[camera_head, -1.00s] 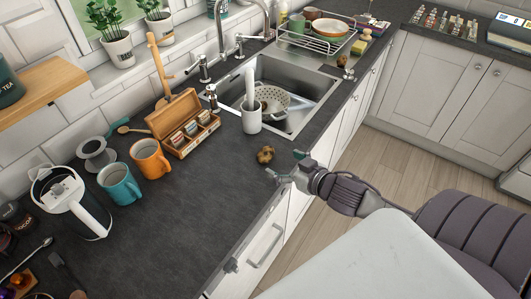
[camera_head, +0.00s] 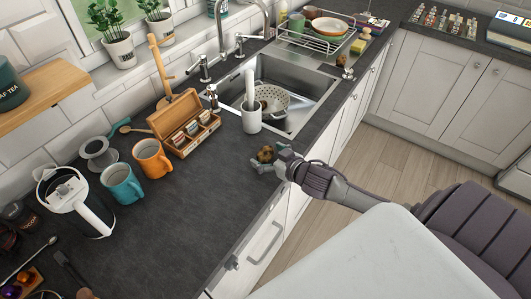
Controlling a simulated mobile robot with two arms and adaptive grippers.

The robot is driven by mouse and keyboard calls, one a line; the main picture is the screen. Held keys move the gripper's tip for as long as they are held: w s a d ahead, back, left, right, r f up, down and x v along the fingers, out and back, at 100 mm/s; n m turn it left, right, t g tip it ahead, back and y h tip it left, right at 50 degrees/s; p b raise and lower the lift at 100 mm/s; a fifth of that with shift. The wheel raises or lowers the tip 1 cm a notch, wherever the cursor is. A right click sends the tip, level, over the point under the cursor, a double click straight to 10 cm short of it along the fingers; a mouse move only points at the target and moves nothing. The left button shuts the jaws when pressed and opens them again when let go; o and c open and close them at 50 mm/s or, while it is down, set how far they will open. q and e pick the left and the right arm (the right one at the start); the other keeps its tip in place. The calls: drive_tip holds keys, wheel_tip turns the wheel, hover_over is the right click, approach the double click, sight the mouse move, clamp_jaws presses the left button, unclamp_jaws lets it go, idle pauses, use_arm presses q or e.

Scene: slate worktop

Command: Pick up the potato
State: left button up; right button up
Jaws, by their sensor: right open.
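My left gripper is not in view.
A wooden tea box (camera_head: 184,128), orange mug (camera_head: 152,160) and teal mug (camera_head: 121,184) stand to the left. The worktop's front middle is clear.

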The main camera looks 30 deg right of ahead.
drive_tip(key=c, duration=1.2)
drive_tip(key=shift+c, duration=0.2)
